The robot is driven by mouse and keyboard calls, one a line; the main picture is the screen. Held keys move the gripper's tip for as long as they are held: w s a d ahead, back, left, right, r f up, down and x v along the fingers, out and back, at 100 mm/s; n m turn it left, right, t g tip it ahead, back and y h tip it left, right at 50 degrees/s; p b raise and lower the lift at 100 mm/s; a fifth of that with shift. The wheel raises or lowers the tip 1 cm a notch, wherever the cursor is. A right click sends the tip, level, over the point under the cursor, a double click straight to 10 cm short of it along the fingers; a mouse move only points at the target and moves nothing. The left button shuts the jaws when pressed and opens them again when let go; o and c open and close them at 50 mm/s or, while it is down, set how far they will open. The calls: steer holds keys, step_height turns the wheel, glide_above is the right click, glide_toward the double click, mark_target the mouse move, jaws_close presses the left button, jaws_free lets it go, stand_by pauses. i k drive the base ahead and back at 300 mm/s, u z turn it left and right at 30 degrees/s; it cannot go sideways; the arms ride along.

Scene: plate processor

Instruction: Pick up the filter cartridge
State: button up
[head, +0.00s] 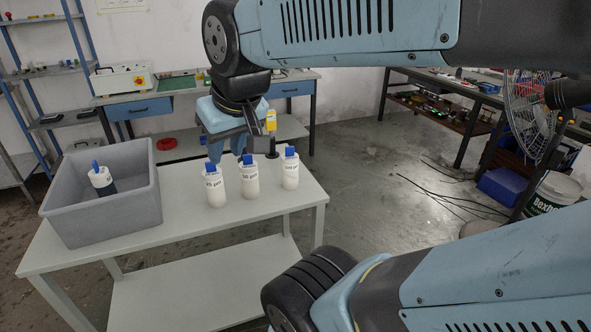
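Three white filter cartridges with blue tops stand upright in a row on the light table (180,245): the left cartridge (215,187), the middle cartridge (250,180) and the right cartridge (290,172). Each has printed text, too small to read surely. Another cartridge (101,178), with a white upper part, blue top and dark lower part, stands in the grey bin (105,217). My gripper (243,153) points down above and slightly behind the left and middle cartridges. Its fingers look apart, with nothing seen between them.
A workbench (150,100) with a white device (122,79) stands behind. A shelf rack is at the far left. A fan (530,115), a white bucket (552,190) and cables are at the right. Open floor lies right of the table.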

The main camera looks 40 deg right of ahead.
mark_target(289, 160)
steer(key=u, duration=1.15)
steer(key=i, duration=0.1)
steer(key=z, duration=2.9)
steer(key=k, duration=0.75)
steer(key=u, duration=0.5)
steer(key=i, duration=1)
steer(key=u, duration=0.05)
